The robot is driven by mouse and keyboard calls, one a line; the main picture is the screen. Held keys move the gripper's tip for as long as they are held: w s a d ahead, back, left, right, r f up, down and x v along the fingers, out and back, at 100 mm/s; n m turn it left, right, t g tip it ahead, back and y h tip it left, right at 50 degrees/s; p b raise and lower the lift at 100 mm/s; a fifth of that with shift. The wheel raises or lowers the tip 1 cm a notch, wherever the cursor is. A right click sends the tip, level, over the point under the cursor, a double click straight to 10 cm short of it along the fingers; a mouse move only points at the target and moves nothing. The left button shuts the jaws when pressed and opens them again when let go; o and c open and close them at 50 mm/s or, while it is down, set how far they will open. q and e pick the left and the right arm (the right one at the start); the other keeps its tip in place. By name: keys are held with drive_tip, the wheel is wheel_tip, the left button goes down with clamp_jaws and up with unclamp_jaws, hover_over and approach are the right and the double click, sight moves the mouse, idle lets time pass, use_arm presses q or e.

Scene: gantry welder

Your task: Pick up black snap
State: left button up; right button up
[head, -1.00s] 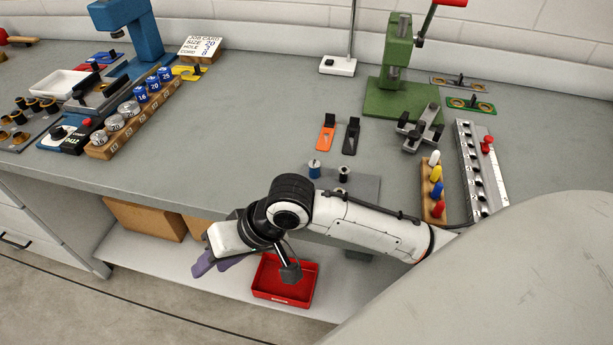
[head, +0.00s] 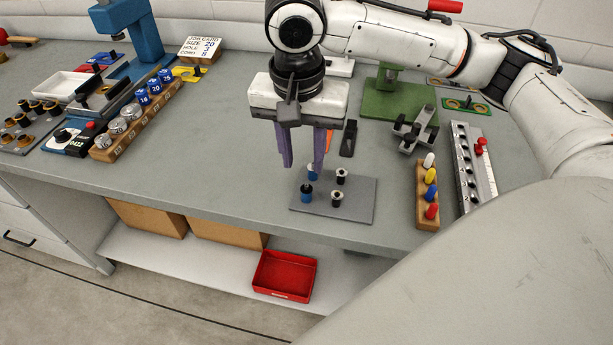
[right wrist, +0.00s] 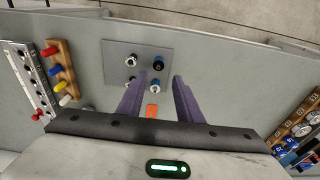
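Black snap pieces with silver tops stand on a grey plate (head: 362,205): one at the back right (head: 341,176) and one at the front right (head: 337,199). Two blue pieces stand to their left, one at the back (head: 312,173) and one with a dark top at the front (head: 306,194). The right wrist view shows the black snaps at the plate's left (right wrist: 131,60). My right gripper (head: 303,169) is open and empty, its purple fingers pointing down above the plate's back left side. My left gripper is out of view.
A wooden rack (head: 427,212) of coloured pegs and a metal rail (head: 471,165) stand to the right. A black tool (head: 349,138) lies behind the plate, with a green press (head: 394,104) farther back. A red tray (head: 284,276) sits on the lower shelf.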

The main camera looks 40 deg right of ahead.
sight(306, 187)
drive_tip(key=f, duration=0.6)
drive_tip(key=shift+w+d+f, duration=0.1)
drive_tip(key=shift+d+f, duration=0.3)
clamp_jaws()
